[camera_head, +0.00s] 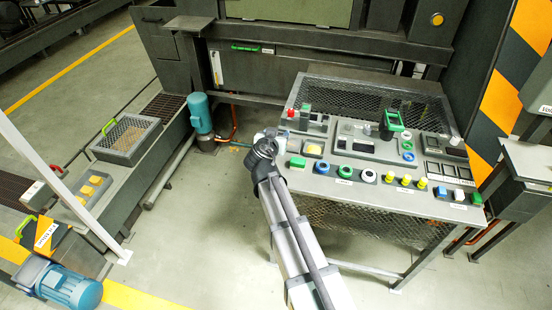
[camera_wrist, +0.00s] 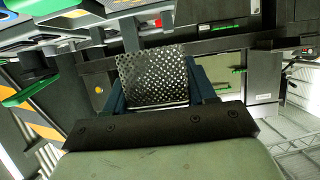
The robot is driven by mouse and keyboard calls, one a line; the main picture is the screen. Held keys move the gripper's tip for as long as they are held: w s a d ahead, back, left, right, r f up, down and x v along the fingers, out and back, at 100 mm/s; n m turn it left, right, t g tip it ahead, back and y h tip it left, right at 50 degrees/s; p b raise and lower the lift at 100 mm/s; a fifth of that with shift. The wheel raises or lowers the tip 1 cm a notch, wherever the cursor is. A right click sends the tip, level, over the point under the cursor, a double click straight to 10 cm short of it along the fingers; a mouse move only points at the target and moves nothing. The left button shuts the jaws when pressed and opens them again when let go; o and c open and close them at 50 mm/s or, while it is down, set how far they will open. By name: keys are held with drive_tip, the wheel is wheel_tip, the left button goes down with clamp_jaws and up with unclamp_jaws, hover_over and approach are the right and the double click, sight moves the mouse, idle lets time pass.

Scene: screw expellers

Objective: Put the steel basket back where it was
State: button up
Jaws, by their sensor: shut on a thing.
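The steel basket (camera_wrist: 153,78) shows in the wrist view as a perforated grey metal wall with a bright lower edge. It lies between the dark blue fingers of my gripper (camera_wrist: 158,88), which is shut on it. Its far side and inside are hidden. In the head view my gripper (camera_head: 264,143) is at the left front corner of the control console, above the floor or the console edge; I cannot tell how high. The basket cannot be made out clearly there.
The control console (camera_head: 300,180) with several buttons stands to the right of my gripper. A mesh-sided tray (camera_head: 127,140) with a green handle sits on the low bench at left. A blue motor (camera_head: 200,112) stands between them. Open floor (camera_head: 190,215) lies left of my arm.

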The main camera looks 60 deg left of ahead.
sight(277, 160)
drive_tip(key=shift+f, duration=4.3)
drive_tip(key=o, duration=0.8)
drive_tip(key=shift+f, duration=0.1)
drive_tip(key=v, duration=1.2)
